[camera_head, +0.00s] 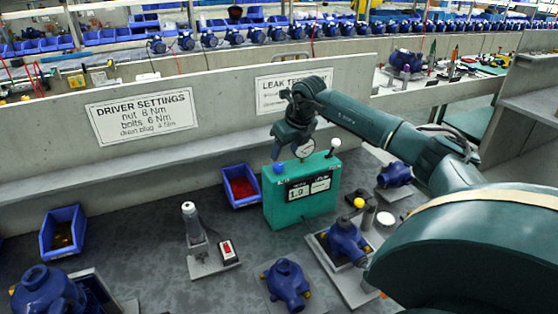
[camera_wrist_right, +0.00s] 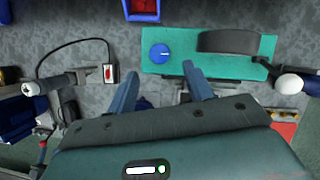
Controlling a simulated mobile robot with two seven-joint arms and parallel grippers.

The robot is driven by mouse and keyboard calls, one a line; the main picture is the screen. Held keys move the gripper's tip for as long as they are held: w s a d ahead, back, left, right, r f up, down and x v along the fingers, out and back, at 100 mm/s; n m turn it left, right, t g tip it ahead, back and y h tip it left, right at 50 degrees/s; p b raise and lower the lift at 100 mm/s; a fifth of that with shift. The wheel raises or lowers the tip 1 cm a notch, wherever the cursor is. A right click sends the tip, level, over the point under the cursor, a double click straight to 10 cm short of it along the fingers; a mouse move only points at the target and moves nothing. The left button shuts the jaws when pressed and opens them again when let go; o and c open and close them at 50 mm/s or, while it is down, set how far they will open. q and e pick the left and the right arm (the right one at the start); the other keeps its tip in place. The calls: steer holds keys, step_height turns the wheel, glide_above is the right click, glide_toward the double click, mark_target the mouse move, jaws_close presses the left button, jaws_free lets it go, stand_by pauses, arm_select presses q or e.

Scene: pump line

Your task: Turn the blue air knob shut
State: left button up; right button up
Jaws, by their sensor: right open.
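The blue air knob (camera_head: 279,168) sits on top of the green leak test box (camera_head: 300,205), at its left end. In the right wrist view, the round blue knob (camera_wrist_right: 160,53) has a small pale mark and lies on the green box top (camera_wrist_right: 230,68). My right gripper (camera_head: 287,152) is above the knob's end of the box, fingers pointing down. In the wrist view, the right gripper (camera_wrist_right: 160,70) is open, with the knob lined up between and just beyond its fingertips. It appears apart from the knob. My left gripper is in neither view.
A round gauge (camera_head: 305,148) and a white-topped lever (camera_head: 335,143) rise from the box beside the knob. A blue bin of red parts (camera_head: 240,186) stands left of it. A blue pump (camera_head: 346,240) sits in a fixture in front. A low wall (camera_head: 220,110) is behind.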

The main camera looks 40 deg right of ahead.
mark_target(278, 165)
steer(key=x, duration=0.5)
steer(key=shift+w+f, duration=0.15)
steer(key=shift+f, duration=0.2)
steer(key=shift+w+f+p, duration=0.2)
steer(key=shift+f+p, duration=0.1)
steer(key=shift+f, duration=0.15)
steer(key=c, duration=1)
